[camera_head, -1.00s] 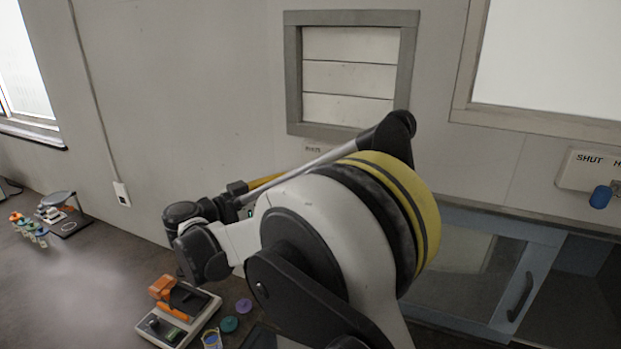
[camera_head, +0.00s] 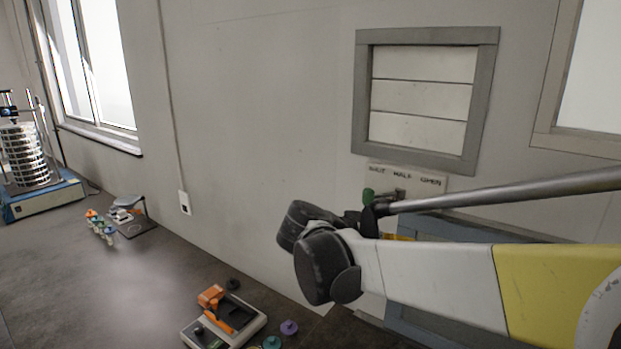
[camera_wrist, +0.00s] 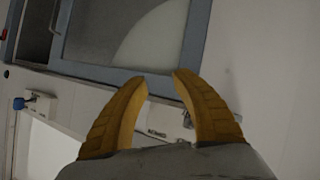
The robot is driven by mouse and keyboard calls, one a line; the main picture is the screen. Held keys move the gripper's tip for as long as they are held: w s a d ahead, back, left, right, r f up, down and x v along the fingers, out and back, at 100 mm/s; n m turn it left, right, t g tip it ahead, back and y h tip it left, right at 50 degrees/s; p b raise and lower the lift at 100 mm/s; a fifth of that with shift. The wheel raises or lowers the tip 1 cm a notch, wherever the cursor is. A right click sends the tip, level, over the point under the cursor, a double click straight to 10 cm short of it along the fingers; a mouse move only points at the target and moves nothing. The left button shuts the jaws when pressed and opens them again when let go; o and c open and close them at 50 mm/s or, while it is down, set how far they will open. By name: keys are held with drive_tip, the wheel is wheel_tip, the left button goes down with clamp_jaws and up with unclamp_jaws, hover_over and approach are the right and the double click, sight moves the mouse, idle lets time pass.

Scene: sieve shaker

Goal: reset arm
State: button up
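My gripper (camera_wrist: 160,95) shows in the wrist view as two yellow ridged fingers, apart with nothing between them. Beyond the fingertips are the wall and a grey-framed cabinet with a glass door (camera_wrist: 135,35). In the head view my arm reaches in from the right edge. Its dark wrist joints are near the middle, and the fingers there are mostly hidden behind them.
A sieve shaker (camera_head: 25,160) with a stacked column of sieves stands on the bench at the far left. A small orange-and-white device (camera_head: 225,318) and coloured discs (camera_head: 289,327) lie at the bottom. A vent (camera_head: 425,95) with a SHUT/HALF/OPEN plate (camera_head: 425,180) is on the wall.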

drive_tip(key=s+d+f+n+g+y+b, duration=0.1)
drive_tip(key=s+d+f+n+y+b, duration=0.35)
drive_tip(key=s+f, duration=0.6)
drive_tip(key=s+a+f+n+t+y+b, duration=0.1)
drive_tip(key=s+a+f+y+b, duration=0.1)
drive_tip(key=s+f, duration=0.3)
drive_tip(key=s+a+f+n+y+b, duration=0.1)
drive_tip(key=s+a+f+y+b, duration=0.1)
drive_tip(key=s, duration=0.5)
wheel_tip(320, 180, down, 3)
drive_tip(key=shift+s+a+f+n+t+y+b, duration=0.1)
drive_tip(key=shift+s+a+n+t+y+b, duration=0.35)
drive_tip(key=shift+y, duration=0.8)
drive_tip(key=shift+w+d, duration=0.15)
drive_tip(key=shift+w, duration=0.05)
drive_tip(key=shift+c, duration=0.5)
